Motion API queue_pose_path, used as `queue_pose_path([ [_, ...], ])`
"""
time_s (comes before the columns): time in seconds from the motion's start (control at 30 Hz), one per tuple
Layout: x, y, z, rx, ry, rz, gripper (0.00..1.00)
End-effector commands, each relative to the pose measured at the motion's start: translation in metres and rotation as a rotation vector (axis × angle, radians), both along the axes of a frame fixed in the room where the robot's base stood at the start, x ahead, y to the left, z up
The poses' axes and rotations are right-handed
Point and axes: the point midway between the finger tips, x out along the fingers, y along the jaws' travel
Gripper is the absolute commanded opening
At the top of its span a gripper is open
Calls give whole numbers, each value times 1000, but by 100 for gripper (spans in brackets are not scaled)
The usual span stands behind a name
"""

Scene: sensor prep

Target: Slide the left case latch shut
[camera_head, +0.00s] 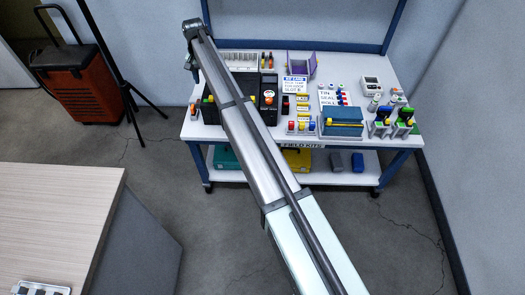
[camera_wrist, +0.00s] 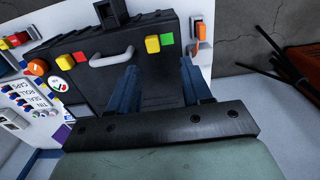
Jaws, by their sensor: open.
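The black case (camera_wrist: 115,30) lies below my gripper (camera_wrist: 158,66), whose blue fingers are spread wide with nothing between them. The wrist view is turned round, so the case's left latch appears on the right there: a yellow block (camera_wrist: 152,43) beside a green patch. It lies just past the fingertips, between their lines, and I cannot tell whether they touch the case. The other yellow latch block (camera_wrist: 80,57) is past the grey handle (camera_wrist: 111,58). In the head view my arm covers much of the case (camera_head: 268,111), and the gripper's fingers are hidden.
An orange switch unit (camera_wrist: 200,33) stands close to the case near the table's left edge. A round orange knob (camera_head: 269,94) and a blue box (camera_head: 342,115) are to the right on the white table (camera_head: 190,130). An orange toolbox (camera_head: 75,85) stands on the floor at left.

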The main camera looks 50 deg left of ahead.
Motion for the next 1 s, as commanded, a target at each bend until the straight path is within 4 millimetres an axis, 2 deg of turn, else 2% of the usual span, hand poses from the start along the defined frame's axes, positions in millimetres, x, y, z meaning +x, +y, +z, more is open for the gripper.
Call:
queue_pose_path([
  [0.3, 0, 0, 52, 1, 0, 0, 49],
  [0.5, 4, 12, 49, 82, -37, 184, 49],
  [0.73, -4, -12, 45, 171, -90, 316, 49],
  [1.0, -12, -46, 21, 203, -117, 381, 49],
])
